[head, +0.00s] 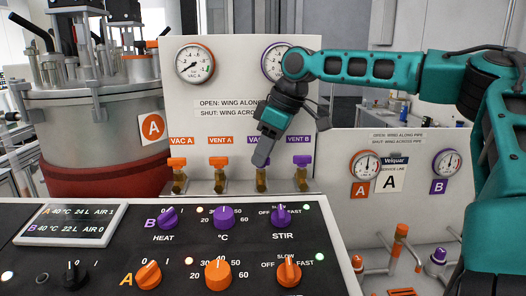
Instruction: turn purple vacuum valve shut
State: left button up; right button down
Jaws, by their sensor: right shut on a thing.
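The purple vacuum valve stands third in the row of small valves below the white gauge panel (235,75). My right gripper comes down from the upper right and is shut on this valve. I cannot tell how the wing is turned. The purple VENT B valve (302,160) stands just to the right. The orange VENT A valve (219,161) and orange VAC A valve (177,162) stand to the left. My left gripper is not in view.
A steel vessel with a red band (95,177) stands at the left. A black control panel (190,255) with purple and orange knobs fills the front. A service panel (400,140) with orange and purple valves is at the right. A gauge is partly hidden behind my arm.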

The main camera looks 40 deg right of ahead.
jog(key=shift+n+g+y, duration=0.3)
jog(key=shift+n+g, duration=0.1)
jog(key=shift+n, duration=0.6)
jog(key=c, duration=1)
grip_release()
jog(key=shift+c, duration=0.2)
jog(key=shift+d+r, duration=0.15)
jog(key=shift+r, duration=0.2)
jog(key=v, duration=0.2)
jog(key=shift+s+r, duration=0.15)
jog(key=shift+r, duration=0.1)
jog(key=s+d, duration=0.8)
jog(key=s, duration=0.1)
jog(key=shift+b, duration=0.4)
